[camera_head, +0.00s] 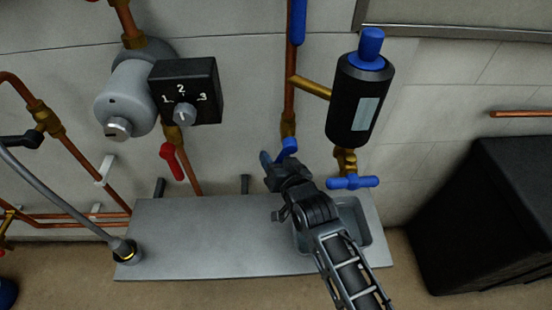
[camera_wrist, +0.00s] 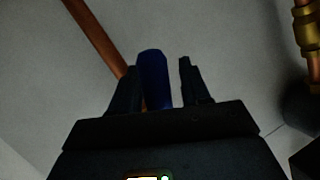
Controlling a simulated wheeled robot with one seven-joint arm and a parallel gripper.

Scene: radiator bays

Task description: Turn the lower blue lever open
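The lower blue lever (camera_head: 288,147) sits low on the vertical copper pipe, just below a brass fitting. My gripper (camera_head: 274,166) is right at it in the head view and hides part of it. In the wrist view, the blue lever (camera_wrist: 154,80) stands between the two dark fingers of my gripper (camera_wrist: 150,68). It is close to the left finger, and a clear gap shows to the right finger. The fingers are apart and not closed on it. An upper blue lever (camera_head: 297,20) hangs on the same pipe at the top edge.
A black canister (camera_head: 355,105) with a blue cap and a blue tee handle (camera_head: 352,182) stands close right of my gripper. A grey tray (camera_head: 200,235) lies below. A red lever (camera_head: 171,161) and black dial box (camera_head: 187,90) are left. A black box (camera_head: 490,215) fills the right.

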